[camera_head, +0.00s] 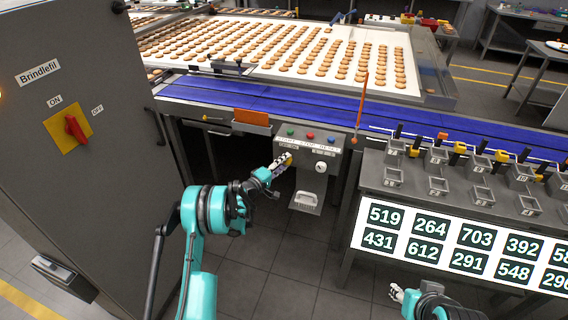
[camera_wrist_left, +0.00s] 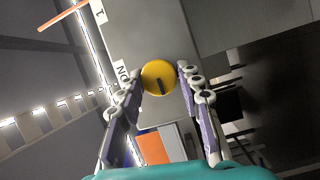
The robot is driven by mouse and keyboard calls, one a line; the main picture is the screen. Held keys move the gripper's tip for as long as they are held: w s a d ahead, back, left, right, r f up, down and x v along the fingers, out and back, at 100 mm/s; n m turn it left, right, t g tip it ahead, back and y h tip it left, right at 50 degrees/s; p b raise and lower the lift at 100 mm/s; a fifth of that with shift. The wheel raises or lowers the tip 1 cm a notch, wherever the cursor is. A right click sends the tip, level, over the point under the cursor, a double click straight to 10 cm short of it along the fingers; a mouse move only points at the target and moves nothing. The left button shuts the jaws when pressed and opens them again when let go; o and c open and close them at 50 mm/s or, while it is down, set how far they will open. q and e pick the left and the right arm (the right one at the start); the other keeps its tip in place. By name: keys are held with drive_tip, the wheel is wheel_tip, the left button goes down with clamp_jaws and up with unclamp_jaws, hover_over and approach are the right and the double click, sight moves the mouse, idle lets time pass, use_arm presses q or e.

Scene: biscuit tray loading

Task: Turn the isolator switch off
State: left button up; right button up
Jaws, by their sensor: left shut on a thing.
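A red rotary handle (camera_head: 75,129) on a yellow plate (camera_head: 59,131) is on the grey cabinet at the left. ON and OFF labels sit above it, and the handle's upper end leans toward ON. My left gripper (camera_head: 277,166) is away from it, at the grey control box (camera_head: 327,176). In the left wrist view, my left gripper (camera_wrist_left: 160,78) is shut on a round yellow knob (camera_wrist_left: 158,70) with a dark slot; an ON label is beside it. In the head view my gripper partly hides this knob. My right gripper (camera_head: 397,293) is low at the bottom; its fingers are too small to judge.
The cabinet (camera_head: 110,190) fills the left side. A blue conveyor (camera_head: 300,107) and a biscuit tray (camera_head: 235,27) lie behind the control box. A bench (camera_head: 375,182) with small numbered bins and a number board (camera_head: 455,245) stands at the right. The floor in front is open.

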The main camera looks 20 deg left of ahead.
use_arm(q)
drive_tip(key=o, duration=1.1)
drive_tip(key=shift+o, duration=0.2)
drive_tip(key=shift+s, duration=0.1)
drive_tip(key=v, duration=1.2)
